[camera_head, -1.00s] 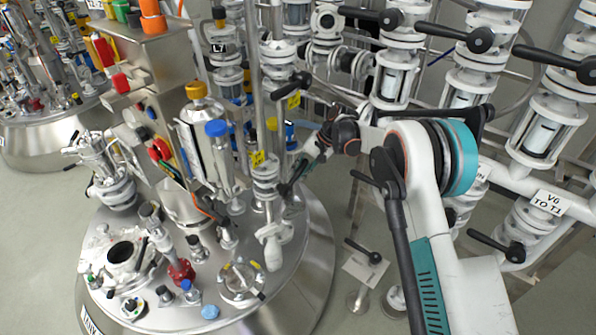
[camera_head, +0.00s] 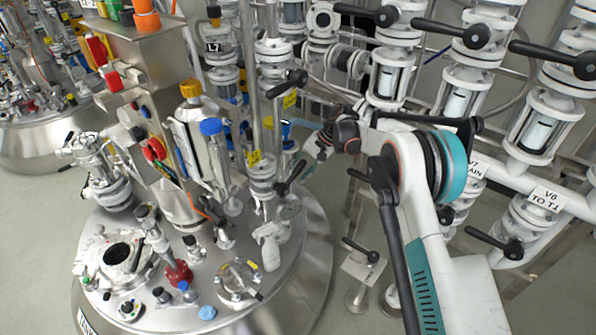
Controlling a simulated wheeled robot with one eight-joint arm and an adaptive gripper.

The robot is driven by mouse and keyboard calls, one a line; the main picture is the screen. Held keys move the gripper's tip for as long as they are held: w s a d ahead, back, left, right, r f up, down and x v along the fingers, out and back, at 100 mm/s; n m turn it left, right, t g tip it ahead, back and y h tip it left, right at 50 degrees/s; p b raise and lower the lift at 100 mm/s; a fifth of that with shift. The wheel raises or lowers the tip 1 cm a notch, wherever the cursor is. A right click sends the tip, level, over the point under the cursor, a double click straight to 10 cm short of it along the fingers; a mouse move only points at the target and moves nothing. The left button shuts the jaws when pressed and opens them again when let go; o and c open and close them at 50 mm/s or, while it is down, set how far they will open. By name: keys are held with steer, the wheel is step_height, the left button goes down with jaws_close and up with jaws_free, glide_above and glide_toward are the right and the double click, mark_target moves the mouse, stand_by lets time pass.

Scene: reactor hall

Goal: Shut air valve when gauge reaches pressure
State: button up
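My arm reaches in from the right, and its wrist ends beside the steel reactor vessel (camera_head: 311,235). My gripper (camera_head: 302,168) is small and partly lost against the pipework. It is close to a black valve handle (camera_head: 290,180) on a white upright fitting on the lid. I cannot tell whether it touches the handle or whether its fingers are open or shut. A yellow tag (camera_head: 254,157) hangs by this fitting. No label marks which handle is the air valve.
Glass and white pipework with black lever handles (camera_head: 472,36) fills the right and back. A label reading V6 TO T1 (camera_head: 545,198) is on a pipe there. A steel control box (camera_head: 150,55) stands over the lid. Grey floor (camera_head: 35,240) is free at left.

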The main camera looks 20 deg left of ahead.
step_height(320, 180, up, 10)
steer(key=shift+a+r, duration=0.1)
stand_by(0.5)
steer(key=shift+r, duration=0.1)
